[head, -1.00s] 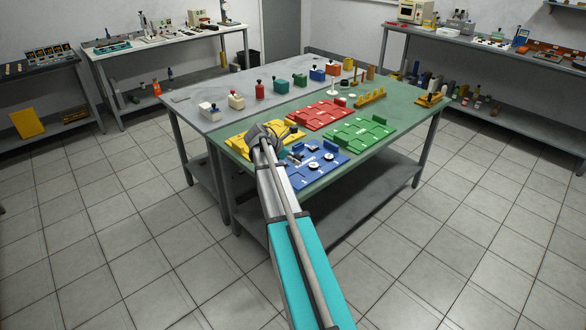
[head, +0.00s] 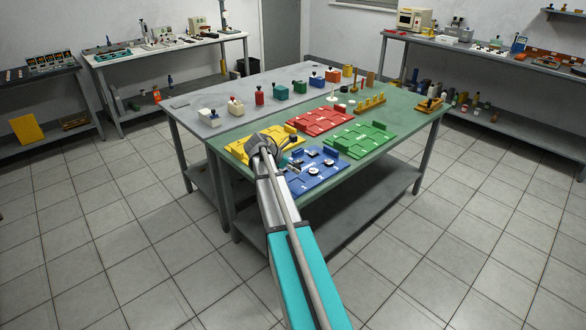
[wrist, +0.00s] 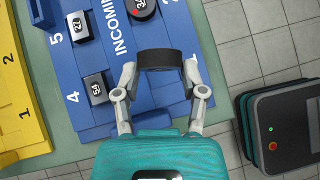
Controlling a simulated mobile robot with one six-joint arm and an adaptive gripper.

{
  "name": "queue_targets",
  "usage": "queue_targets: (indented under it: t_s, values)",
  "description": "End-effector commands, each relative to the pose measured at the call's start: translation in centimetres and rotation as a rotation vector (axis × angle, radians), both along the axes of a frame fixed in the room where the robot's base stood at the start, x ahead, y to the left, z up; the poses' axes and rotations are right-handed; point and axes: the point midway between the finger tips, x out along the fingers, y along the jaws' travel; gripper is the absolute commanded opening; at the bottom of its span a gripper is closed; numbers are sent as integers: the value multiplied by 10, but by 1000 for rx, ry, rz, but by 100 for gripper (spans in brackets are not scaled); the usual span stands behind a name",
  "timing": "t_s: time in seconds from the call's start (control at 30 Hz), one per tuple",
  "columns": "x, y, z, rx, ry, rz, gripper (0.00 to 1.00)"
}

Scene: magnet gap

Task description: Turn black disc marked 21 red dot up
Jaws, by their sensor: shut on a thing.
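My gripper (wrist: 159,78) is shut on a black disc (wrist: 160,58), with one finger on each side. The disc is on edge, its dark rim toward the wrist camera. Its faces, number and any red dot are hidden in this view. It is over the edge of the blue board (wrist: 120,68) marked INCOMING; I cannot tell whether it touches the board. In the head view my arm covers most of the gripper, and the blue board (head: 322,178) lies to its right.
Another black disc (wrist: 143,9) with a red dot lies on the blue board. Blocks marked 27 (wrist: 78,26) and 54 (wrist: 97,88) are on its left part. A yellow board (wrist: 18,90) is at the left. Red (head: 318,120) and green (head: 362,139) boards lie farther back.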

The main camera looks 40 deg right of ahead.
Motion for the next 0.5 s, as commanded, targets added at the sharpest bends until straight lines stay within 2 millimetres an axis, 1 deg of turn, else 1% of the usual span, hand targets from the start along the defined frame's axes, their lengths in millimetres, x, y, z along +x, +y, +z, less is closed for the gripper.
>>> queue_targets:
  t_s: [0.03,0.5]
  values:
    - [0,0,-5,0,0,0,12]
    - [0,1,-32,0,0,1,12]
